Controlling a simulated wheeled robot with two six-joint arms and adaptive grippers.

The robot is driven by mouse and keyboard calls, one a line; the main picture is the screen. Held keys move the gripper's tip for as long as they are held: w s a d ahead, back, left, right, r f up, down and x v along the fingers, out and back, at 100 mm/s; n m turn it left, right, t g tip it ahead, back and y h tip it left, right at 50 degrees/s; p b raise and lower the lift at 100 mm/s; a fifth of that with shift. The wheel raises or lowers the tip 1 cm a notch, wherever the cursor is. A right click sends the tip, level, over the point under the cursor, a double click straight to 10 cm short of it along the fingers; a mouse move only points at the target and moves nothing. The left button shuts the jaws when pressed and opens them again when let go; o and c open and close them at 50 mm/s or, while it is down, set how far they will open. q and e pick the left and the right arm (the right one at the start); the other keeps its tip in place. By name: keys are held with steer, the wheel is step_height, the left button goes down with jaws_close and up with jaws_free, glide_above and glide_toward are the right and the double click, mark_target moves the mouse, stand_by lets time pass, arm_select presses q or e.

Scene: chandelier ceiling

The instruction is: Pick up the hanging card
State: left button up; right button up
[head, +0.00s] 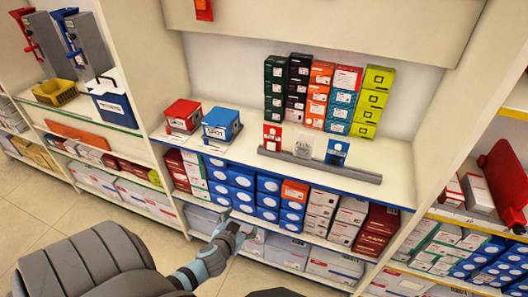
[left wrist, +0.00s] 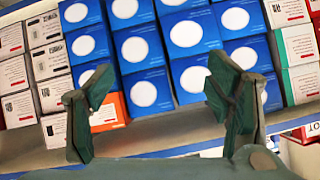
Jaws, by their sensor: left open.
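Three upright cards stand in a row along a grey rail (head: 320,166) on the white shelf top: a red one (head: 272,137), a pale grey one (head: 303,148) and a blue one (head: 337,152). I cannot tell which one is the hanging card. My left gripper (head: 234,228) is open and empty, in front of the lower shelf, below and to the left of the cards. In the left wrist view its two fingers (left wrist: 160,90) are spread apart, with blue boxes behind them. No card shows in that view. My right gripper is not in view.
Floor is free at the lower left.

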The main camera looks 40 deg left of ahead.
arm_select(q)
steer(key=w+r+n+t+b, duration=0.1)
steer(key=w+r+t+b, duration=0.15)
steer(key=w+r, duration=0.45)
steer(key=n+t+y, duration=0.1)
steer(key=t, duration=0.3)
glide_toward(271, 144)
steer(key=s, duration=0.2)
steer(key=x, duration=1.3)
steer(key=shift+w+d+f+p, duration=0.15)
steer(key=shift+d+p, duration=0.05)
steer(key=shift+p, duration=0.15)
steer(key=c, duration=1.1)
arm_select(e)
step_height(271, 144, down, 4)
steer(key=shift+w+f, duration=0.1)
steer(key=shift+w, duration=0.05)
